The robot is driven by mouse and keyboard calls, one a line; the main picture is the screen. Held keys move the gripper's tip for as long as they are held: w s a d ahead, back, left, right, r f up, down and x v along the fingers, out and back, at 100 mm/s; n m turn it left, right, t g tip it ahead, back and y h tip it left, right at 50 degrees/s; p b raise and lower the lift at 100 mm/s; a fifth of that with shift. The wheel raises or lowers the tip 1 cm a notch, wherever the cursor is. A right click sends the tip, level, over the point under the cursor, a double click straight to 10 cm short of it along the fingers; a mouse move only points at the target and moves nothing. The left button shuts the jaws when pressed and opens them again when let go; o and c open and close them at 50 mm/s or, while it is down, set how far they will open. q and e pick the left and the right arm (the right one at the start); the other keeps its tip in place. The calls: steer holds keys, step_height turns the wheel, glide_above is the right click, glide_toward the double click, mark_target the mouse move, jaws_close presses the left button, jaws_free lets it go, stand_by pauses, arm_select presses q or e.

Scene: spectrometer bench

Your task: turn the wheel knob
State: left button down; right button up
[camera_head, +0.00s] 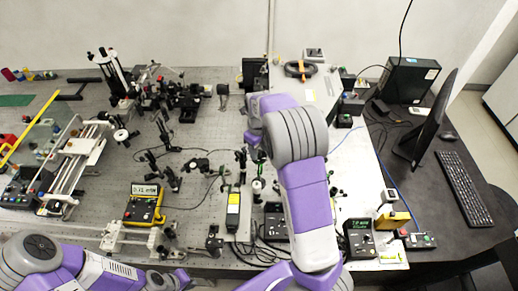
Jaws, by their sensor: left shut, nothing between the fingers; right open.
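I cannot pick out the wheel knob for certain. A dark ring-shaped thing with orange parts (299,69) lies on top of the pale box (317,95) at the back of the bench. My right arm reaches far over the bench, and my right gripper (253,147) is at its far end, left of and nearer than that box. Its fingers are small and partly hidden by the arm; it is open and appears empty. My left gripper (170,280) is low at the bottom edge, in front of the bench, shut and empty.
Optical mounts and posts crowd the bench (200,140). A yellow-framed meter (146,204) and a yellow-labelled box (233,212) stand near the front. A frame with rails (80,155) is at left. A monitor (427,120), keyboard (466,188) and black computer case (408,80) are at right.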

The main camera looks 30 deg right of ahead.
mark_target(259, 152)
step_height(259, 152, up, 7)
steer(key=shift+r, duration=0.2)
